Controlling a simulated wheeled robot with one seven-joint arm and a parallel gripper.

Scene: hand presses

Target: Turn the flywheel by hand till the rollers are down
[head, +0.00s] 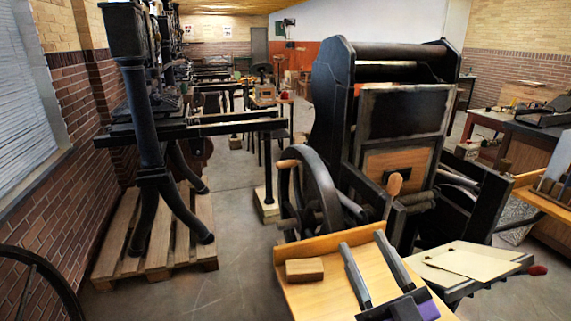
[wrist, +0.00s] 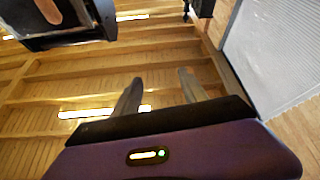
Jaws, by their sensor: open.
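The black press (head: 404,112) stands right of centre in the head view. Its dark spoked flywheel (head: 327,200) is at its left side, with a wooden handle (head: 288,163) near the rim at upper left. Another upright wooden grip (head: 394,184) shows in front of the press. A dark cylinder (head: 415,200) lies across below the platen; I cannot tell whether it is a roller. My gripper (head: 362,240) is open and empty, over the wooden board in front of the flywheel, apart from the handle. In the wrist view its two fingers (wrist: 160,76) point at the ceiling.
A wooden board (head: 325,293) with a small wooden block (head: 304,270) lies in front. A tray with paper (head: 468,262) is at right. Another press (head: 143,130) stands on a pallet (head: 117,250) at left. Open floor (head: 235,270) lies between.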

